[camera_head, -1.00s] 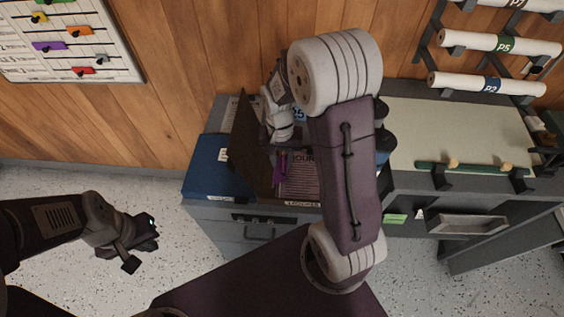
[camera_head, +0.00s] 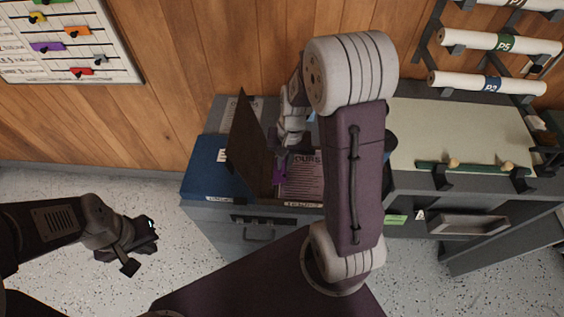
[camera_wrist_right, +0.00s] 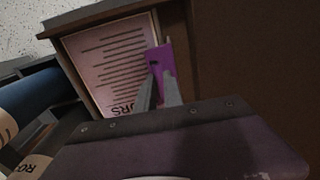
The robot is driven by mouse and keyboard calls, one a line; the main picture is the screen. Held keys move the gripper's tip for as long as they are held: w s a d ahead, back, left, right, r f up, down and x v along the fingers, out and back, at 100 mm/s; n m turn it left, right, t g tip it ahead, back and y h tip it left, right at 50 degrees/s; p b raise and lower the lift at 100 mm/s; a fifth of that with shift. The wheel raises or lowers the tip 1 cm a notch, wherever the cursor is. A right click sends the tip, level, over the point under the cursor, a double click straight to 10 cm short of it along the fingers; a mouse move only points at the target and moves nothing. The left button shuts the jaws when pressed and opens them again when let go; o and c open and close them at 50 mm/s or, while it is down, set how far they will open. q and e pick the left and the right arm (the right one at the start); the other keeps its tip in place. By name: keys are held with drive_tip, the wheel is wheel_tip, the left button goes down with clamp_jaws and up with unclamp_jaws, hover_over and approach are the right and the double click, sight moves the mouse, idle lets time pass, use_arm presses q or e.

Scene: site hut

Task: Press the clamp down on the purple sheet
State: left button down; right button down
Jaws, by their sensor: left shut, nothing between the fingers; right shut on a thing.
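The purple sheet (camera_head: 303,178), pale with printed lines and large lettering, lies in an open brown box file on the grey cabinet. It also shows in the right wrist view (camera_wrist_right: 108,62). The purple clamp (camera_wrist_right: 164,56) is at the sheet's edge, beside the file's brown wall; in the head view the clamp (camera_head: 279,176) is small and partly hidden. My right gripper (camera_wrist_right: 160,84) is shut on the clamp. Whether the clamp touches the sheet I cannot tell. My left gripper (camera_head: 146,236) is shut and empty, over the floor at left.
The file's brown lid (camera_head: 249,140) stands open left of the sheet. A blue file (camera_head: 212,168) lies further left. A pale green mat (camera_head: 455,135) covers the worktop at right, below racked rolls (camera_head: 500,43). A board with coloured sliders (camera_head: 75,55) hangs on the wall.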

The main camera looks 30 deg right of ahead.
drive_tip(key=y+b, duration=0.1)
drive_tip(key=b, duration=0.1)
drive_tip(key=d+f+t+y+b, duration=0.1)
drive_tip(key=b, duration=0.2)
drive_tip(key=s+d+f+t+y+b, duration=0.1)
drive_tip(key=b, duration=0.1)
drive_tip(key=shift+f+y+b, duration=0.2)
drive_tip(key=shift+y+b, duration=0.1)
drive_tip(key=shift+b, duration=0.1)
drive_tip(key=shift+s+d+t+y+b, duration=0.15)
drive_tip(key=shift+t+y+b, duration=0.4)
drive_tip(key=shift+b, duration=0.5)
drive_tip(key=c, duration=1.5)
unclamp_jaws()
drive_tip(key=p+v, duration=0.2)
drive_tip(key=v, duration=0.7)
drive_tip(key=shift+d+p, duration=0.1)
drive_tip(key=shift+p, duration=0.25)
drive_tip(key=shift+f, duration=0.1)
